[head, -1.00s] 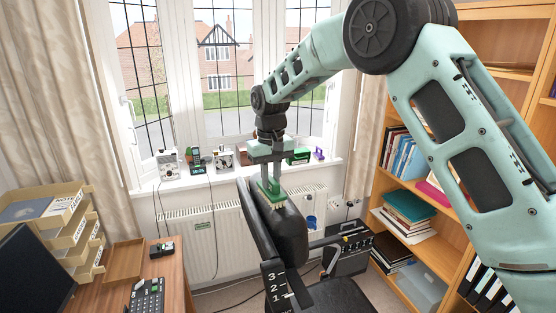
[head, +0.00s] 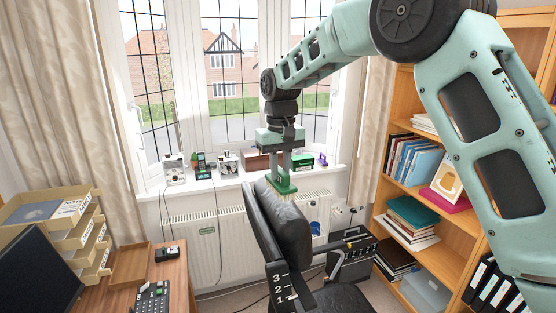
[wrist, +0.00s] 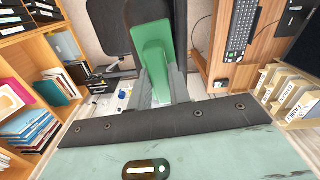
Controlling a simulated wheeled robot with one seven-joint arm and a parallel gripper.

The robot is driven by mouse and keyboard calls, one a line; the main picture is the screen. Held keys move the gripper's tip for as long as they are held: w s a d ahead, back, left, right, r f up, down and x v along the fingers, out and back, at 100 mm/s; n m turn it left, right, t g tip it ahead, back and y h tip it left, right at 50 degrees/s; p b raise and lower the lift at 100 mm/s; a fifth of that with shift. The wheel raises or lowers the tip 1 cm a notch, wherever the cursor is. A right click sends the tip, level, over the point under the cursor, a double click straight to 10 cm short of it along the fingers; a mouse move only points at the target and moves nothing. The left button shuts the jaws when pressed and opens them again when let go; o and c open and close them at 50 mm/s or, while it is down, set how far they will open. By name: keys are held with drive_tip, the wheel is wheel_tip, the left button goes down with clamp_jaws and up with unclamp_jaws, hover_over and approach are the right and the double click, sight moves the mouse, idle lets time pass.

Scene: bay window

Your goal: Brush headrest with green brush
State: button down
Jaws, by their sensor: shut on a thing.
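A black office chair stands in front of the window, and its padded headrest (head: 287,218) is at the top of its back. My gripper (head: 284,174) points down and is shut on the green brush (head: 283,186), just at the top of the headrest. Whether the bristles touch the headrest I cannot tell. In the wrist view the green brush (wrist: 152,55) reaches from between my fingers over the dark headrest (wrist: 140,14), which it partly covers. The bristles are hidden there.
A windowsill (head: 225,182) with several small objects runs behind the brush, above a white radiator (head: 232,235). A wooden bookcase (head: 440,215) stands on the right. A desk (head: 170,275) with paper trays (head: 70,235) and a keyboard is on the left.

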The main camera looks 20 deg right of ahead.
drive_tip(key=shift+r, duration=1.15)
